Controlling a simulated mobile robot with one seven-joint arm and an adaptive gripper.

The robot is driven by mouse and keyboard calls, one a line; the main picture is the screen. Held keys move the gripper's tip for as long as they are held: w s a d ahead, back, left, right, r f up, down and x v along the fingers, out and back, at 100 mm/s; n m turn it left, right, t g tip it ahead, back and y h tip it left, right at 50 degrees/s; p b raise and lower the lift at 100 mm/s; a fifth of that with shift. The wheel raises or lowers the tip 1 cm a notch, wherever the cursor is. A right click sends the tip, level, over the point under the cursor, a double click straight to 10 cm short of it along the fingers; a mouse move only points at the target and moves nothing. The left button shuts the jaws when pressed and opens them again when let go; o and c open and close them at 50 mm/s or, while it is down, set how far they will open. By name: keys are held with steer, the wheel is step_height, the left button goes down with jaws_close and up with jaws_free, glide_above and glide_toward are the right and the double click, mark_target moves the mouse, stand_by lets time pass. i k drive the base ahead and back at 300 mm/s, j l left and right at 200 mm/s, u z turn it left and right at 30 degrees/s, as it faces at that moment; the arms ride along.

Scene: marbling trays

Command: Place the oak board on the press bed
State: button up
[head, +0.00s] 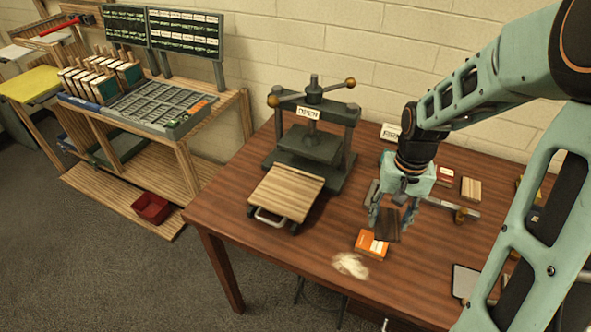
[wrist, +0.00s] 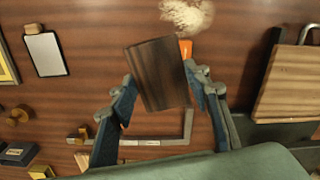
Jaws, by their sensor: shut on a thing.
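My gripper (head: 388,218) is shut on a dark brown wooden board (wrist: 158,75), held above the table at the right of the press. The held board (head: 386,228) looks darker than plain oak. A small lighter wood board (head: 471,189) lies on the table further right. The press bed (head: 287,192) is a pale wooden slab with a metal handle, pulled out in front of the dark press (head: 313,145). Its top is bare. In the wrist view the press bed (wrist: 290,85) stands at the right edge, apart from the held board.
An orange box (head: 371,244) and a pale fibrous pile (head: 351,265) lie on the table near my gripper. A metal square (wrist: 150,142) lies behind the gripper. A framed plate (wrist: 44,53) lies at the left in the wrist view. A type-case bench (head: 155,105) stands left of the table.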

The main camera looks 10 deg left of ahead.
mark_target(286, 191)
steer(key=j+u, duration=0.15)
steer(key=u, duration=0.25)
steer(key=i+j+u, duration=0.1)
steer(key=u, duration=0.25)
steer(key=i+j+u, duration=0.1)
steer(key=u, duration=0.3)
steer(key=i+j+u, duration=0.1)
steer(key=u, duration=0.25)
steer(key=i+j+z, duration=0.1)
steer(key=i+z, duration=0.2)
steer(key=z, duration=0.15)
steer(key=i+j+z, duration=0.15)
steer(key=z, duration=0.3)
steer(key=i, duration=0.1)
